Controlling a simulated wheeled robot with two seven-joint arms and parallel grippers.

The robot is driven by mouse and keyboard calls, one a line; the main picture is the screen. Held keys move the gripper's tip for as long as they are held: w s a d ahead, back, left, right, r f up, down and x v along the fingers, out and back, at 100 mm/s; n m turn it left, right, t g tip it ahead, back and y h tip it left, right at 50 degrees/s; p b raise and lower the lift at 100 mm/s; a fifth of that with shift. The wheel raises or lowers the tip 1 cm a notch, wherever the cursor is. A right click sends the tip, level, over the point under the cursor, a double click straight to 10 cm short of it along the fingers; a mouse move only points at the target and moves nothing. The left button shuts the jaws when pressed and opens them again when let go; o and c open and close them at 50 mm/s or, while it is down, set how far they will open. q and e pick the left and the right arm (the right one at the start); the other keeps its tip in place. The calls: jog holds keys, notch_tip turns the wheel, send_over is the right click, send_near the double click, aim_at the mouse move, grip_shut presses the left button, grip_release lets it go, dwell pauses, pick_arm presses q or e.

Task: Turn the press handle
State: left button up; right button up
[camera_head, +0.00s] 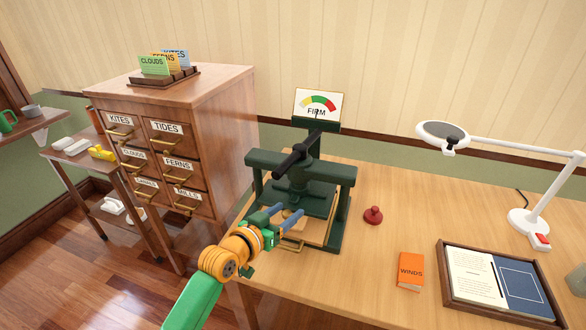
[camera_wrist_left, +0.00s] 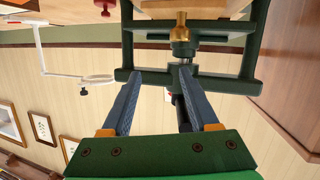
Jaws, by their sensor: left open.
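The dark green press (camera_head: 341,190) stands on the wooden desk, with a black bar handle (camera_head: 297,156) lying slantwise across the top of its screw. My left gripper (camera_head: 284,215) is in front of the press, below and nearer than the handle, with its blue fingers apart and nothing seen between them. In the left wrist view, which is upside down, the open fingers (camera_wrist_left: 160,74) point toward the press crossbar (camera_wrist_left: 220,82), and a dark rod shows behind the right-hand finger. A gauge (camera_head: 318,107) marked FIRM stands behind the press. My right gripper is out of view.
A red-knobbed stamp (camera_head: 373,215) and an orange WINDS book (camera_head: 410,271) lie right of the press. A wooden tray (camera_head: 450,288) with papers and a white lamp (camera_head: 530,218) are farther right. A labelled drawer cabinet (camera_head: 222,115) stands close on the left.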

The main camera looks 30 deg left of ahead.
aim_at(289, 163)
pick_arm(q)
jog(key=a+r+t, duration=0.1)
jog(key=r, duration=0.1)
jog(key=w+a+r+n+t, duration=0.1)
jog(key=a+r, duration=0.1)
jog(key=r, duration=0.1)
jog(key=w+a+r+t+y, duration=0.1)
jog(key=r, duration=0.1)
jog(key=shift+w+a+r+n, duration=0.25)
jog(key=shift+r+n, duration=0.15)
jog(key=w, duration=0.6)
jog(key=shift+w+a+f, duration=0.1)
jog(key=shift+w+f, duration=0.05)
jog(key=shift+w, duration=0.2)
grip_shut()
